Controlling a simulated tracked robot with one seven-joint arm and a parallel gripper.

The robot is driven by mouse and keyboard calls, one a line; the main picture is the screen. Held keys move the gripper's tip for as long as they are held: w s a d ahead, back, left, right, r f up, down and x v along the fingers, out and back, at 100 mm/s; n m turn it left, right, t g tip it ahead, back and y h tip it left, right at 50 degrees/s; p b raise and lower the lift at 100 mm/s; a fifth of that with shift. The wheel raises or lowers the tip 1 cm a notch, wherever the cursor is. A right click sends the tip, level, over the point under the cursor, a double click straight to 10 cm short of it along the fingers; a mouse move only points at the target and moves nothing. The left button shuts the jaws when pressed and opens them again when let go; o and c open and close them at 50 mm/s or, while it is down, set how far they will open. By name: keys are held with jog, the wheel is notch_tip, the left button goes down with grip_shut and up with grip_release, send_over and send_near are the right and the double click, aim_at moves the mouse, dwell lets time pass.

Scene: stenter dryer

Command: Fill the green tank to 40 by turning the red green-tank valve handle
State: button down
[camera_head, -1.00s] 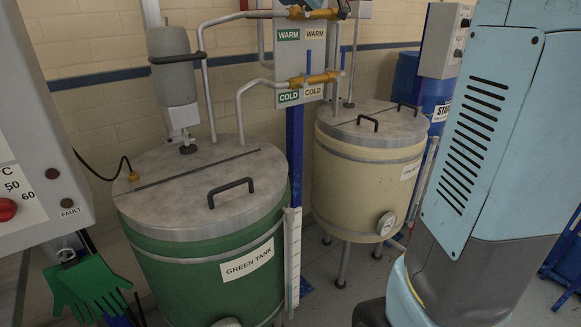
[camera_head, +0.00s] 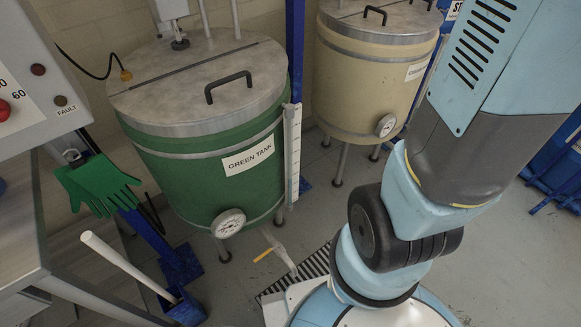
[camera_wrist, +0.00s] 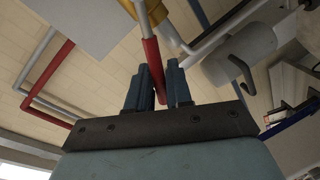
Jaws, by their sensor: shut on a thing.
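The green tank (camera_head: 190,170) stands left of centre in the head view, with a grey metal lid and a "GREEN TANK" label. A white level gauge (camera_head: 292,150) runs up its right side; its reading is too small to tell. In the wrist view, my gripper (camera_wrist: 158,88) points up and its two dark fingers are closed around the lower end of a red handle (camera_wrist: 151,62). A brass valve part (camera_wrist: 169,30) shows just above the handle. The handle and my gripper are outside the head view.
A cream tank (camera_head: 365,80) stands to the right, behind my arm. A round dial (camera_head: 228,223) is low on the green tank's front. Green gloves (camera_head: 97,185) hang at the left by the control panel (camera_head: 40,75). A grey cylinder (camera_wrist: 240,55) is right of my gripper.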

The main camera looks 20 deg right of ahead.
jog(key=shift+s+a+f+n+h, duration=0.1)
jog(key=shift+a+f+n+h, duration=0.15)
jog(key=shift+f+n, duration=0.5)
jog(key=shift+s+a+f+n+h, duration=0.15)
jog(key=shift+f+n+h, duration=0.3)
jog(key=shift+n, duration=0.4)
jog(key=shift+w, duration=0.1)
dwell(6.3)
